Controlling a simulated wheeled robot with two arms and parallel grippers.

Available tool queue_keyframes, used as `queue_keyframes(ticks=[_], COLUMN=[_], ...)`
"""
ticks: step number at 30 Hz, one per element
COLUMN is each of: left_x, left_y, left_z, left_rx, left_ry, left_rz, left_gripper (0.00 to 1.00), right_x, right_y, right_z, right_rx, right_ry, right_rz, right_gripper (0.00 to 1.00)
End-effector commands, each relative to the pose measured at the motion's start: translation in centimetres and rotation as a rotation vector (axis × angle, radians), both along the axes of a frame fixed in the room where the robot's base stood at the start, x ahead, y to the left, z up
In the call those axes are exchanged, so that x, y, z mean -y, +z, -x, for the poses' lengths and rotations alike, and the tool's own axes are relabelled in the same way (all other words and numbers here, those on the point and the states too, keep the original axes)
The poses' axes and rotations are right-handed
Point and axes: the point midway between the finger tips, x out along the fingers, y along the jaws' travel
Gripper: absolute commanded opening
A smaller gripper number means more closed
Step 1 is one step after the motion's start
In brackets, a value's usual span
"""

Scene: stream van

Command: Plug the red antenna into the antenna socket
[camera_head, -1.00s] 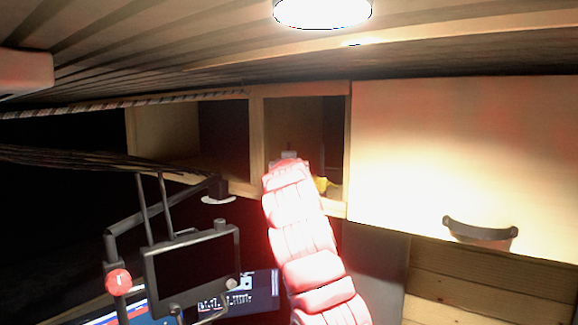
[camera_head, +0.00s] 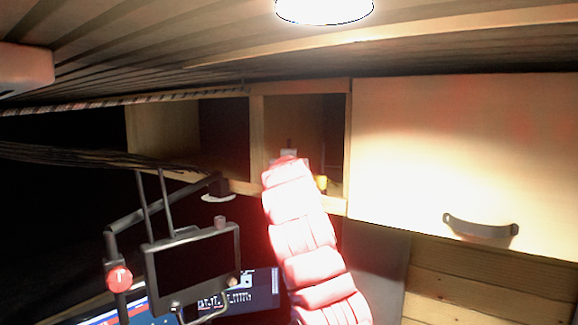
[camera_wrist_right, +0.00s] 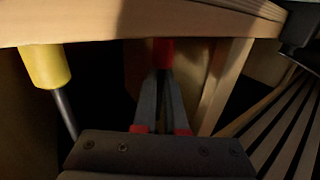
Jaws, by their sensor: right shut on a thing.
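The red antenna (camera_wrist_right: 163,52) shows as a red cap in the right wrist view, below the cupboard's wooden edge. My right gripper (camera_wrist_right: 163,88) is shut on it; its narrow grey fingers meet just below the red cap. In the head view my right arm reaches up into an open cupboard compartment. There its gripper (camera_head: 289,153) is small and partly hidden, and the red antenna cannot be made out. I cannot identify the antenna socket in either view. My left gripper is not in view.
A yellow-capped antenna (camera_wrist_right: 45,66) with a black rod stands left of my gripper; it also shows in the compartment (camera_head: 322,183). The compartment's wooden frame (camera_head: 257,150) is close around the arm. A monitor (camera_head: 193,268) on a bracket stands lower left. A closed cupboard door (camera_head: 440,150) is right.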

Motion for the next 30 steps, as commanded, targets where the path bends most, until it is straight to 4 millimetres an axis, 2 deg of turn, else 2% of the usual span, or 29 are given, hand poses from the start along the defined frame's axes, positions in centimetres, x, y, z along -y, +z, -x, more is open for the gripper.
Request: queue_keyframes(ticks=[10,14,15,19,23,30], left_x=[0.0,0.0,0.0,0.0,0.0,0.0], left_y=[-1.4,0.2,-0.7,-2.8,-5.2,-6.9], left_z=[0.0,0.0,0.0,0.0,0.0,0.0], left_rx=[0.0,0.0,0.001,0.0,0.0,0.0], left_ry=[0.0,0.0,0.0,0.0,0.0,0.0], left_rz=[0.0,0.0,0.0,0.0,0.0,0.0], left_gripper=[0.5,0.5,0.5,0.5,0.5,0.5], right_x=[0.1,-0.2,-0.1,0.2,0.1,0.2], right_y=[1.5,3.7,3.3,2.9,3.1,4.3], right_z=[0.1,0.1,0.4,2.6,6.0,12.2], right_rx=[0.003,0.001,0.003,0.005,0.007,0.006], right_ry=[-0.001,0.003,0.002,0.0,0.003,0.005], right_rz=[-0.002,-0.002,-0.003,-0.004,-0.004,-0.003], right_gripper=[0.0,0.0,0.0,0.0,0.0,0.0])
